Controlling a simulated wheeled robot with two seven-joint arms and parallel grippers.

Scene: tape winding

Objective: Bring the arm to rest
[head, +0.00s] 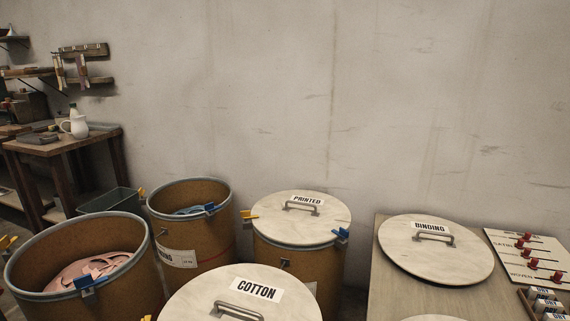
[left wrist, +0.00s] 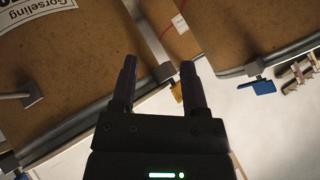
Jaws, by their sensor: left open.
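My left gripper (left wrist: 158,88) shows in the left wrist view with its two dark fingers apart and nothing between them. Beyond it are brown drums, one with a label reading "Gorseling" (left wrist: 38,14) at the upper left. A second drum (left wrist: 245,28) with a blue clip (left wrist: 256,87) is at the upper right. A yellow clip (left wrist: 177,92) shows just beside the right finger; I cannot tell whether they touch. Neither gripper shows in the head view.
In the head view, an open drum (head: 152,262) holds pink material, and another open drum (head: 205,243) holds something blue. Drums with lids PRINTED (head: 278,223) and COTTON (head: 200,295) stand nearby. The BINDING lid (head: 465,258) lies on a table (head: 388,285). A workbench (head: 60,146) stands far left.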

